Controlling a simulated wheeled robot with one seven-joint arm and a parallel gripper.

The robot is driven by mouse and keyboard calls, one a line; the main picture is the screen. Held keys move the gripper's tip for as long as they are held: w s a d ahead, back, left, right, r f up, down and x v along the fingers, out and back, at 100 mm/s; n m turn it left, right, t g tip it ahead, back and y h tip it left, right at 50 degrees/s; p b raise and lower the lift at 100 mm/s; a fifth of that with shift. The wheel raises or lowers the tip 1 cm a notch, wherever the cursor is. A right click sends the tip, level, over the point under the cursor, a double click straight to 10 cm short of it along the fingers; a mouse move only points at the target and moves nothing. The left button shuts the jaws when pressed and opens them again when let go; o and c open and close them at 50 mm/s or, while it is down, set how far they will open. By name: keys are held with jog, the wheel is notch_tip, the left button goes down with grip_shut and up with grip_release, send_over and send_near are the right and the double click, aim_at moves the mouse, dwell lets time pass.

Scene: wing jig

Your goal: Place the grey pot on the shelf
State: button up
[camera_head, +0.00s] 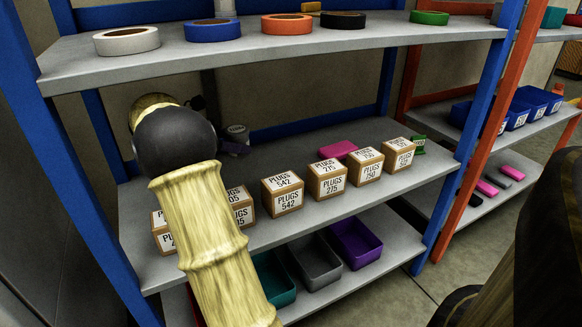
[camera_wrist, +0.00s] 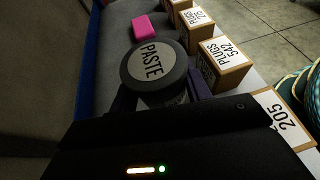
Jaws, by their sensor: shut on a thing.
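The grey pot (camera_wrist: 152,68) has a round lid marked PASTE in the wrist view. My gripper (camera_wrist: 163,95) is shut on it, with a dark finger on each side of the pot. In the head view the pot (camera_head: 237,131) shows small, over the back left of the middle shelf (camera_head: 300,228), behind the PLUGS boxes. My arm and wrist hide much of my gripper (camera_head: 228,144) there. The pot looks upright. I cannot tell whether its base touches the shelf.
A row of PLUGS boxes (camera_head: 283,193) lines the middle shelf's front. A pink block (camera_head: 338,149) lies behind them. Tape rolls (camera_head: 213,30) sit on the upper shelf (camera_head: 300,55) above my arm. A blue post (camera_head: 100,125) stands at left. Bins (camera_head: 316,262) sit below.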

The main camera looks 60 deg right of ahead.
dwell(0.3)
notch_tip(320, 180, down, 6)
jog(key=b, duration=0.4)
jog(key=shift+f, duration=0.1)
notch_tip(320, 180, down, 4)
jog(key=b, duration=0.3)
dwell(0.3)
jog(key=o, duration=1.1)
jog(key=shift+c, duration=0.2)
